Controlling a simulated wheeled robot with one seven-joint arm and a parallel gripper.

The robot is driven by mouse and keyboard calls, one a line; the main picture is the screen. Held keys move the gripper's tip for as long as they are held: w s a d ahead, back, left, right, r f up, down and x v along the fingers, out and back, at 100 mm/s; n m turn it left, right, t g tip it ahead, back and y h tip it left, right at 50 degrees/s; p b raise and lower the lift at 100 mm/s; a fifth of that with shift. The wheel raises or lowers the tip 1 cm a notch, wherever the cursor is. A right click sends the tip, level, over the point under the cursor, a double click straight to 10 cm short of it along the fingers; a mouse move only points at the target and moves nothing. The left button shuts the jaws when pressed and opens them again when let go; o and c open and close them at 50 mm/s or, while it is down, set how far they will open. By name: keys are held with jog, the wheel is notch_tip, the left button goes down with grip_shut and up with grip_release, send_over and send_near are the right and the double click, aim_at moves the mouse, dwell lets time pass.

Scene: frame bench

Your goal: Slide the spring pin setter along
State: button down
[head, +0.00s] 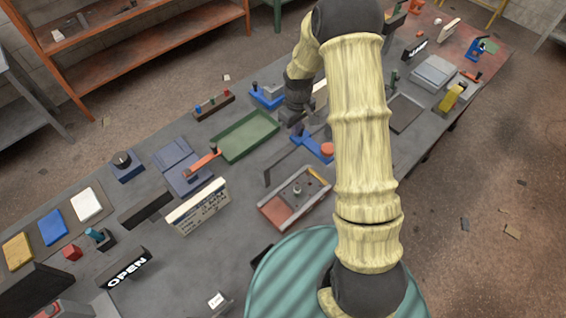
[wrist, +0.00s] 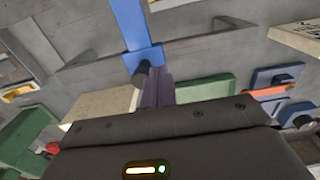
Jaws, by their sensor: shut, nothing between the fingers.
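A blue lever-like piece (head: 310,142) with an orange-red knob (head: 327,150) lies on the bench. I take it as the spring pin setter, but no label confirms this. In the wrist view its blue bar (wrist: 130,25) runs up from a small blue block (wrist: 143,58). My gripper (head: 299,128) is shut and empty, with dark fingers (wrist: 153,86) at the block end. I cannot tell whether they touch it. My arm and gripper hide part of the area behind.
A grey angled strip (head: 289,152) lies beside the blue piece. A green tray (head: 245,136) is to its left, and a red-grey tray (head: 295,198) is in front. A second blue fixture (head: 266,96) stands behind. A cream sign (head: 198,206) stands front left.

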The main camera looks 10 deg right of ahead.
jog(key=shift+w+d+p, duration=0.2)
jog(key=shift+w+d, duration=0.75)
jog(key=shift+d, duration=0.5)
jog(key=shift+w+d+p, duration=0.15)
jog(key=shift+w+d, duration=0.85)
jog(key=shift+d, duration=0.45)
jog(key=shift+w+d+p, duration=0.2)
jog(key=shift+w+d, duration=0.75)
jog(key=shift+d, duration=0.5)
jog(key=shift+s+a, duration=0.45)
jog(key=shift+a, duration=0.25)
notch_tip(320, 180, up, 7)
jog(key=p, duration=0.4)
jog(key=shift+s, duration=0.1)
